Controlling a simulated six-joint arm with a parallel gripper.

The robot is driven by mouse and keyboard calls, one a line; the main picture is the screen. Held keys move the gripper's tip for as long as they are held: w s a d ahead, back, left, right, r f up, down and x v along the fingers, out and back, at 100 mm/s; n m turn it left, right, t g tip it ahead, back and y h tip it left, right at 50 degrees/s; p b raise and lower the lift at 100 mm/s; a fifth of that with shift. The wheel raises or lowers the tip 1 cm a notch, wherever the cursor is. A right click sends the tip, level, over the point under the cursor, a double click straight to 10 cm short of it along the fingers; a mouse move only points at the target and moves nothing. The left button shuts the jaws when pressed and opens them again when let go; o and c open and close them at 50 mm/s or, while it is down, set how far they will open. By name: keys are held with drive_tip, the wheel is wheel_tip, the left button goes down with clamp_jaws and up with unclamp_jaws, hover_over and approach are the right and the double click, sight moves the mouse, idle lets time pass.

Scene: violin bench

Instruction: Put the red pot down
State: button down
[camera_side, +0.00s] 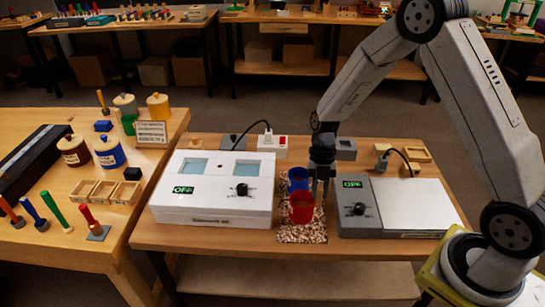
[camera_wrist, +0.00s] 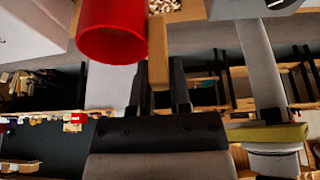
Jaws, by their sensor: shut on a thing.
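The red pot (camera_side: 302,209) is upright over the front part of a speckled mat (camera_side: 303,236), between two devices. I cannot tell whether its base touches the mat. My gripper (camera_side: 321,185) points down at the pot's right side. In the wrist view, my gripper (camera_wrist: 159,82) is shut on the pot's wooden handle (camera_wrist: 157,45), and the red pot (camera_wrist: 112,32) shows at the top left. A blue pot (camera_side: 298,178) stands just behind the red pot, partly hidden by it and my gripper.
A white device (camera_side: 215,208) with an OFF display stands left of the mat. A grey device (camera_side: 358,215) with an OFF display and pale plate (camera_side: 418,205) stands right. A socket box (camera_side: 272,145) is behind. The left table (camera_side: 60,250) holds jars and tools.

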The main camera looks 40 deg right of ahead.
sight(319, 198)
drive_tip(key=shift+f, duration=1.45)
drive_tip(key=shift+f, duration=0.15)
drive_tip(key=c, duration=0.6)
unclamp_jaws()
drive_tip(key=shift+o, duration=0.2)
drive_tip(key=v, duration=1.2)
